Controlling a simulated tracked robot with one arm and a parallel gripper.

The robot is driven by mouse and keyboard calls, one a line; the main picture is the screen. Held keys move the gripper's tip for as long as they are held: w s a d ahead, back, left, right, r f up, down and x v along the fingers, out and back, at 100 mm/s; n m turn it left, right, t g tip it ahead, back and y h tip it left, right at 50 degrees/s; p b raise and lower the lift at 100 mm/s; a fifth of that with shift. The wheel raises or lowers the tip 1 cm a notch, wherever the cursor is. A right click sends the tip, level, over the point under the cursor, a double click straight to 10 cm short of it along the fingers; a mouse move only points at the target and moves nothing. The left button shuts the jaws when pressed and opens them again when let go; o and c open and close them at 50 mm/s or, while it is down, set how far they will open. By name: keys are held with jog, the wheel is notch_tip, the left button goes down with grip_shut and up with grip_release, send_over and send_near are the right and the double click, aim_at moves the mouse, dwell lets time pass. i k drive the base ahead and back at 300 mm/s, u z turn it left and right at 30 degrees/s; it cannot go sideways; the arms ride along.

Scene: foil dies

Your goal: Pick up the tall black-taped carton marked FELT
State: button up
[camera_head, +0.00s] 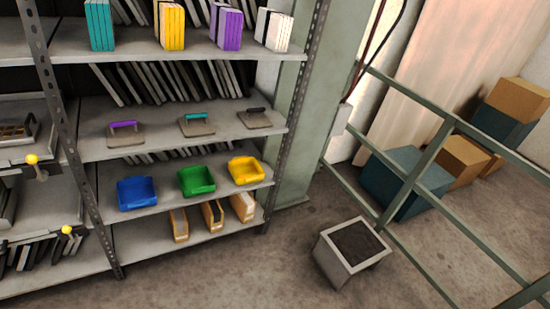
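Three narrow tan cartons stand side by side on the lowest shelf of the rack. The middle carton (212,216) shows a dark band down it, which looks like black tape. The left carton (180,225) is plain tan with an orange-brown tone. The right carton (243,206) has a pale strip. No lettering is readable on any of them, so I cannot tell which is marked FELT. My gripper is not in view.
Blue (137,193), green (196,181) and yellow (246,170) bins sit on the shelf just above the cartons. A square grey bin (350,251) stands on the floor to the right, before a green railing (428,160). Floor before the rack is clear.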

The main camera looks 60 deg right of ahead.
aim_at(212, 212)
jog(key=z, duration=1.3)
jog(key=i, duration=0.6)
jog(key=u, duration=0.05)
jog(key=k, duration=0.6)
jog(key=z, duration=0.1)
